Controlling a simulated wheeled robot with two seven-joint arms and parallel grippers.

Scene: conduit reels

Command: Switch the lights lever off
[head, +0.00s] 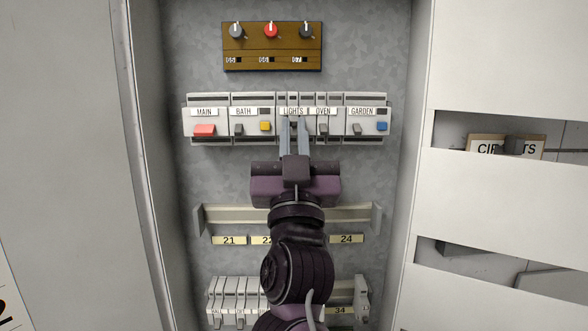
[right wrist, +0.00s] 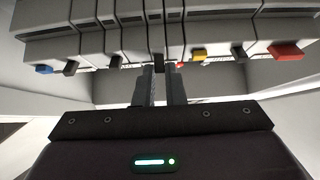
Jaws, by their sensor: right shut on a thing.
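The breaker labelled LIGHTS (head: 293,111) sits in the middle of the upper row, between BATH and OVEN. My right gripper (head: 294,122) reaches up to it from below, its two grey fingers on either side of the breaker's lower front. In the right wrist view the fingers (right wrist: 159,80) are closed around a small dark lever (right wrist: 158,66), the lights lever. In the head view the fingers mostly hide this lever, and I cannot tell whether it is up or down. My left gripper is not in view.
Close beside are the BATH lever (head: 239,130) with a yellow button (head: 265,126), and the OVEN lever (head: 323,130). Further out are the red MAIN switch (head: 204,130) and the GARDEN lever (head: 357,129). A brown knob panel (head: 272,47) is above, an empty rail (head: 352,213) below.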

